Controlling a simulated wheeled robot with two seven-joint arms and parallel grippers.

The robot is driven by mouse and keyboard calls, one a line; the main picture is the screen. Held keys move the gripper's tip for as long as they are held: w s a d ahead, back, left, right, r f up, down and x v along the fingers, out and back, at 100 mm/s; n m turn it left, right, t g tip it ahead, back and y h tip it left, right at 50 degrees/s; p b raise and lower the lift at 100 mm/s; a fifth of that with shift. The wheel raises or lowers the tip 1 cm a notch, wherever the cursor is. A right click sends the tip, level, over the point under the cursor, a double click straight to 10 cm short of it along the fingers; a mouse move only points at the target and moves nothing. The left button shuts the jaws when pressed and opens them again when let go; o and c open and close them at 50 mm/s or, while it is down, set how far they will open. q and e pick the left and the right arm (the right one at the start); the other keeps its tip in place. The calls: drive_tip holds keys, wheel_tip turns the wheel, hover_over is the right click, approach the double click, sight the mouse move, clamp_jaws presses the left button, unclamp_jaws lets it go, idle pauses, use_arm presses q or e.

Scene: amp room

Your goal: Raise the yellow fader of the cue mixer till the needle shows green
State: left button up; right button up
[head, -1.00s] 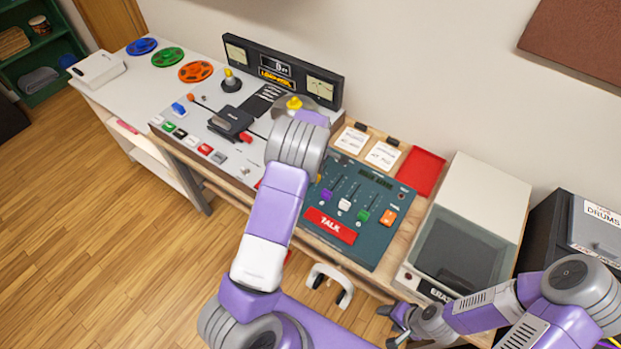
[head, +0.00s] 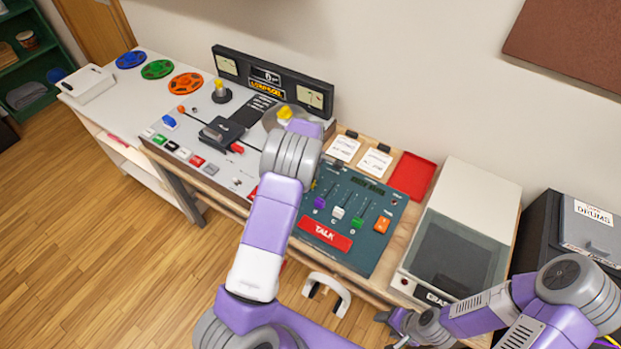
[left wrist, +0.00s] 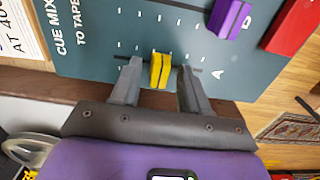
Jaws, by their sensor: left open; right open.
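The cue mixer (head: 386,240) is a dark teal panel with purple (head: 320,202), white (head: 337,212) and green (head: 357,224) faders and a red TALK bar. Its yellow fader (left wrist: 160,70) shows in the left wrist view; my arm mostly hides it in the head view. My left gripper (left wrist: 159,76) is open, with one finger on each side of the yellow fader and visible gaps. My right gripper (head: 392,328) is open and empty, low by the desk's front edge. Two pale meters (head: 312,98) sit on the tape machine's upright panel; their needles are too small to read.
The tape machine (head: 195,130) with buttons and reels is left of the mixer. Two paper cards (head: 375,163) and a red tray (head: 412,175) lie behind it. A lidded grey box (head: 450,259) stands to its right. White headphones (head: 328,292) hang below the desk front.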

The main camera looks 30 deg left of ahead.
use_arm(q)
wheel_tip(320, 180, up, 8)
drive_tip(key=shift+f+p, duration=0.25)
drive_tip(key=shift+p, duration=0.4)
